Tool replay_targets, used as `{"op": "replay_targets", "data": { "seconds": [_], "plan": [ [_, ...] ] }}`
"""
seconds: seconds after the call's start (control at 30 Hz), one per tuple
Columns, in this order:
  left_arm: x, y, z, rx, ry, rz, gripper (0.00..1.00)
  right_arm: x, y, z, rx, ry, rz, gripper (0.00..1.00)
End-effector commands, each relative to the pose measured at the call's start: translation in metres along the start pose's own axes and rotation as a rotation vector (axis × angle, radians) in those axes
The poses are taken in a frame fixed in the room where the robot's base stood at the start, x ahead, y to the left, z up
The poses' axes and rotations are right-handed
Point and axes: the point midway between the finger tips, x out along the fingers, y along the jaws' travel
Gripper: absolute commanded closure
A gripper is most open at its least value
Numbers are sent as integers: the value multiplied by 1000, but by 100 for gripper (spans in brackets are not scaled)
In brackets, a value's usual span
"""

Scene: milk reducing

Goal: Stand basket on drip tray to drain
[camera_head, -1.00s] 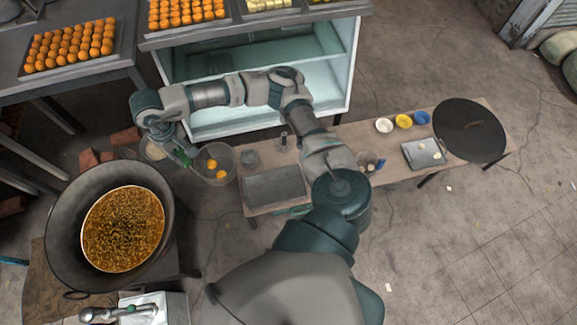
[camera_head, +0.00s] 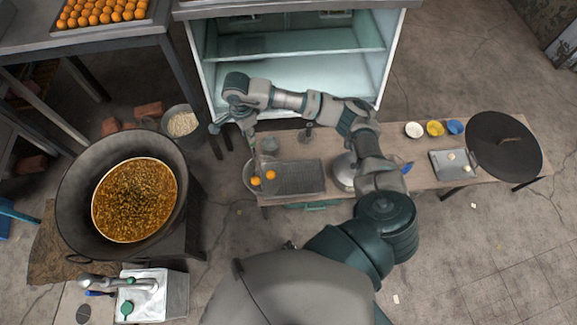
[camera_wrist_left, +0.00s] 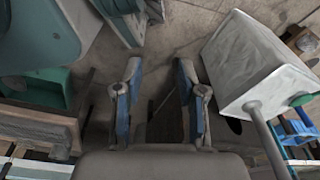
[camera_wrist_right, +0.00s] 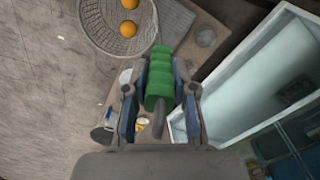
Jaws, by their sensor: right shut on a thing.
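The round wire-mesh basket (camera_head: 250,184) holds two orange balls and shows over the left end of the grey drip tray (camera_head: 305,178). In the right wrist view the basket (camera_wrist_right: 92,38) is at the top left; I cannot tell whether it touches the tray. My right gripper (camera_wrist_right: 160,72) is shut on the basket's ribbed green handle (camera_wrist_right: 159,88). In the head view my right gripper (camera_head: 246,140) is behind the basket, pointing down. My left gripper (camera_wrist_left: 158,80) is open and empty in the left wrist view, and out of the head view.
The wok (camera_head: 75,215) of bubbling oil stands left. The narrow bench (camera_head: 410,178) carries small bowls, a metal tray and a dark round lid (camera_head: 503,146). An open white cabinet (camera_head: 295,70) stands behind. A white box (camera_head: 174,297) is at front left.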

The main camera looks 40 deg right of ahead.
Motion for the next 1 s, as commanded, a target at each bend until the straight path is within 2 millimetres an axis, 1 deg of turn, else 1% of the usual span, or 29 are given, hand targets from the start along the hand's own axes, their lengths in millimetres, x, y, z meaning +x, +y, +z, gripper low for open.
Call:
{"op": "replay_targets", "data": {
  "seconds": [0.03,0.3,0.5,0.77,1.0],
  "plan": [
    [1,0,-6,-1,5,-1,60,16,0,-3,101,-3,4,100],
    [-16,0,-39,-8,22,-4,60,73,-2,-21,689,-16,8,100],
    [-34,-1,-58,-11,32,-4,60,116,-1,-36,1123,-24,12,100],
    [-60,-2,-76,-16,44,-4,60,174,6,-58,1688,-33,14,100],
    [-89,-3,-86,-20,51,-5,60,230,18,-83,2213,-42,16,100]
  ]
}}
